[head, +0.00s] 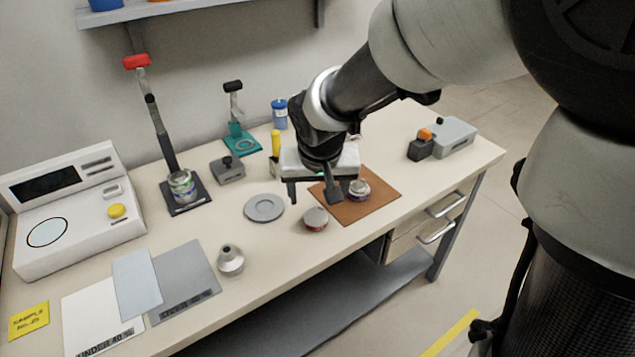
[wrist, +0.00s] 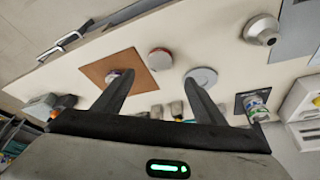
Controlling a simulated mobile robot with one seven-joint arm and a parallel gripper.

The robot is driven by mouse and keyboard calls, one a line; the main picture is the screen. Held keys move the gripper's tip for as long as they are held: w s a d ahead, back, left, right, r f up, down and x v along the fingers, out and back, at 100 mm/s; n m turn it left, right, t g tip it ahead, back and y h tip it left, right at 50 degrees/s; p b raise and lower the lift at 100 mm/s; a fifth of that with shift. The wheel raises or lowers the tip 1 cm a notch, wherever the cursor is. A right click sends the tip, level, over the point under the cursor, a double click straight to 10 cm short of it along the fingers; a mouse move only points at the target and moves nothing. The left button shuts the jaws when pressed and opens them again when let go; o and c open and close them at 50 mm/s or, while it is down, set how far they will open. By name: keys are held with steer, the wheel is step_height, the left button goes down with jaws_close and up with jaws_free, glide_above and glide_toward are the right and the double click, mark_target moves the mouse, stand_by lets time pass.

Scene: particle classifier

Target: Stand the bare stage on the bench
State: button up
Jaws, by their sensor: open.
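My gripper (head: 313,194) is open and empty, above the bench (head: 235,198) near the brown mat (head: 384,192). In the wrist view its fingers (wrist: 160,76) are spread wide with nothing between them. A round grey-topped piece with a reddish side (head: 316,220) sits on the bench just left of the mat; in the wrist view (wrist: 160,58) it lies beyond the fingertips. A similar small round piece (head: 360,191) sits on the mat, partly hidden by a finger in the wrist view. I cannot tell which piece is the bare stage.
A flat grey dish (head: 264,209) and a metal cone-shaped piece (head: 230,261) stand to the left. A press stand holding a striped can (head: 183,187), a teal stand (head: 241,144) and a white instrument (head: 75,220) stand farther away. Bench room is free left of the dish.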

steer(key=s+d+r, duration=0.6)
steer(key=s+d, duration=0.1)
steer(key=s, duration=0.2)
steer(key=s+d+r+t, duration=0.1)
steer(key=s+d+r, duration=0.4)
steer(key=s+d, duration=0.2)
steer(key=shift+s+r+m, duration=0.35)
steer(key=shift+s+m, duration=0.05)
steer(key=shift+s, duration=0.7)
